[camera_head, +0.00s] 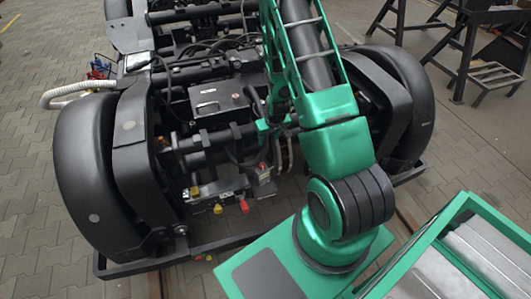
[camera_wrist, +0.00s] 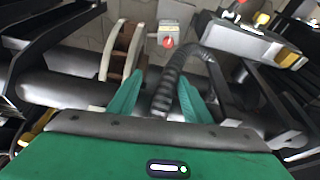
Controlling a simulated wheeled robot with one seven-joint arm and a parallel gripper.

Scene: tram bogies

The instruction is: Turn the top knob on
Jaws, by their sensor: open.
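My gripper (camera_wrist: 158,92) is open in the wrist view, its two green fingers apart. A black ribbed hose (camera_wrist: 172,78) shows between and beyond the fingers; I cannot tell how close it is. A small grey box with a red knob (camera_wrist: 168,42) lies ahead of the fingers, apart from them. In the head view a small box with a red and yellow top (camera_head: 263,170) sits below my gripper (camera_head: 270,128). Lower left, a panel carries a yellow knob (camera_head: 218,208) and a red knob (camera_head: 244,206). I cannot tell which knob is the top one, or its setting.
A black bogie frame (camera_head: 128,180) with large wheel covers surrounds the area. A dark box (camera_head: 217,100) and several cables lie left of my arm. Pipes and a grey panel with a yellow part (camera_wrist: 290,57) crowd the wrist view.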

